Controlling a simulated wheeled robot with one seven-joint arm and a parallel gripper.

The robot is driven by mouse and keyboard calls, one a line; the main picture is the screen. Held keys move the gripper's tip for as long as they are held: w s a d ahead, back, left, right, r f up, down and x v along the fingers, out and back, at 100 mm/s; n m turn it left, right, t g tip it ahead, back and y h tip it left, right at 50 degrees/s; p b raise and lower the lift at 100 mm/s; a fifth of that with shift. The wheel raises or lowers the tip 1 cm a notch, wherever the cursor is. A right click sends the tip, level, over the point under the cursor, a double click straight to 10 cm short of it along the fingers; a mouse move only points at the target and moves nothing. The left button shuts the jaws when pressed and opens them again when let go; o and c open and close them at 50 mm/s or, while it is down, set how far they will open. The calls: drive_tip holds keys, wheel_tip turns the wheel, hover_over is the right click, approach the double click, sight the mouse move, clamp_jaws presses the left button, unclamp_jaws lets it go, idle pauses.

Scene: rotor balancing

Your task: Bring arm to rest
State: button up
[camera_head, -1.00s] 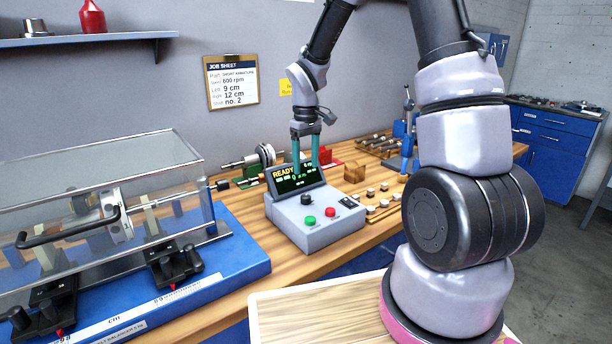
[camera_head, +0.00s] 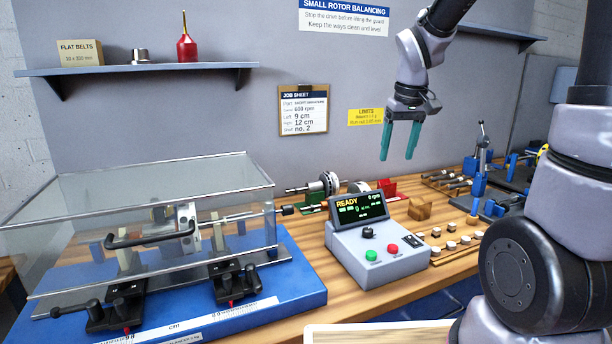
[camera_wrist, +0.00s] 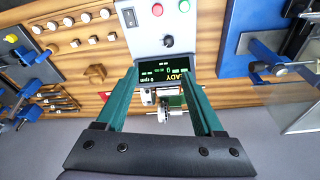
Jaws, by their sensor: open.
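My gripper (camera_head: 401,140) is open and empty, with its green fingers apart. In the head view it hangs in the air above and a little right of the control box (camera_head: 375,258), in front of the wall. The control box display reads READY, and it has a green, a red and a black button or knob. In the wrist view my gripper (camera_wrist: 168,88) has the control box (camera_wrist: 155,38) beyond its fingertips. Nothing is between the fingers.
The guarded balancing machine (camera_head: 150,235) stands on a blue base at the left, its clear cover down. A rotor (camera_head: 328,184) lies behind the control box. Small weights (camera_head: 463,241) and a blue press (camera_head: 481,165) are at the right. A shelf (camera_head: 140,70) is on the wall.

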drive_tip(key=s+d+r+m+t, duration=0.1)
drive_tip(key=s+r+m+t, duration=0.1)
drive_tip(key=s+r, duration=0.3)
drive_tip(key=s+d+r+m+t+y, duration=0.1)
drive_tip(key=s+r+m, duration=0.3)
drive_tip(key=s, duration=0.6)
drive_tip(key=shift+s+d+r+t+y, duration=0.25)
drive_tip(key=shift+s+r+t+y, duration=0.1)
drive_tip(key=shift+r+t, duration=0.55)
